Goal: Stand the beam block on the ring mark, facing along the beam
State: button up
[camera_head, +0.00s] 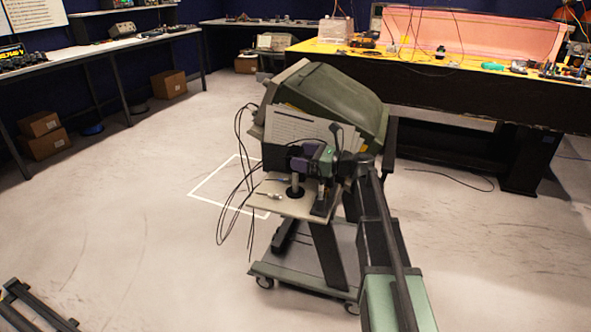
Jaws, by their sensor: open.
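My arm reaches up from the lower right to a small pale platform (268,205) on a wheeled cart. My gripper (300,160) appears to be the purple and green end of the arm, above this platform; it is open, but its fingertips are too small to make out. A short dark post (295,187) stands upright on the platform, just below the gripper. A dark upright piece (324,200) stands at the platform's right side. I cannot tell which of these is the beam block. I cannot make out the ring mark or the beam.
A small metallic item (270,196) lies on the platform's left part. A printed sheet (295,127) and a large green housing (330,98) rise close behind. Black cables (240,180) hang at the left. A white outline (205,189) marks open floor left of the cart.

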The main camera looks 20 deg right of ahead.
aim_at(290, 154)
jog(key=x, duration=0.4)
jog(key=shift+w+a, duration=0.15)
jog(key=shift+a, duration=0.05)
jog(key=c, duration=1.4)
